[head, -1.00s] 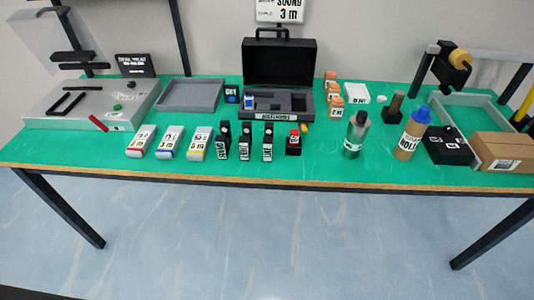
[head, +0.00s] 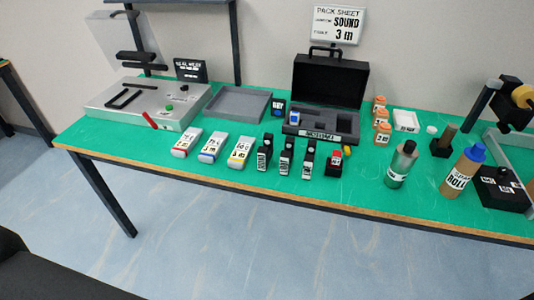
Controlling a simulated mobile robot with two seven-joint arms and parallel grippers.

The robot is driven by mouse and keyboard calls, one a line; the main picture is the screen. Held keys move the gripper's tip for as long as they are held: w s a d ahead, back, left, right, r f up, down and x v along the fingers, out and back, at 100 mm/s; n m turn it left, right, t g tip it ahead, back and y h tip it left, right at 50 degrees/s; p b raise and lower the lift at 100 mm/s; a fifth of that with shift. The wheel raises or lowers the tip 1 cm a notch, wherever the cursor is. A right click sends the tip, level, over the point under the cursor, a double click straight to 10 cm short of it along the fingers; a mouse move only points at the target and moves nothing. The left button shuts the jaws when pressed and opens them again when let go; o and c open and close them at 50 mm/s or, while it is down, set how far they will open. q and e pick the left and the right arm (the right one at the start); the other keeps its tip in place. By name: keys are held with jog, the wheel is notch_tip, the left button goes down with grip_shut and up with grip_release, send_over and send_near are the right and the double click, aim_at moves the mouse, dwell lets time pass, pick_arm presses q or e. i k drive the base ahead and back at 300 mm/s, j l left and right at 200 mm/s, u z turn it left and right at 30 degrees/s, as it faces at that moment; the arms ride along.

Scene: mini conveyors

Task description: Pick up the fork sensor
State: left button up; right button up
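Three small black upright devices with white labels, (head: 265,152), (head: 287,156) and (head: 309,158), stand in a row near the front edge of the green table. A black block with a red top (head: 333,163) stands just right of them. The labels are too small to read, so I cannot tell which item is the fork sensor. An open black case (head: 331,84) stands behind them, with a small blue-and-white item (head: 295,117) in its insert. Neither of my grippers is in view.
Three white labelled packs (head: 213,147) lie left of the black devices. A grey tray (head: 238,104) and a grey machine (head: 122,105) are behind. Orange-topped boxes (head: 381,123), a green bottle (head: 401,163) and a blue-capped bottle (head: 464,171) stand to the right. The floor in front is clear.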

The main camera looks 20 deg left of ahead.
aim_at(265, 154)
jog(key=i+l+u, duration=0.2)
jog(key=l, duration=0.15)
jog(key=l+u, duration=0.25)
jog(key=i+l+u, duration=0.2)
jog(key=l, duration=0.3)
jog(key=k+j, duration=0.05)
jog(key=k, duration=0.05)
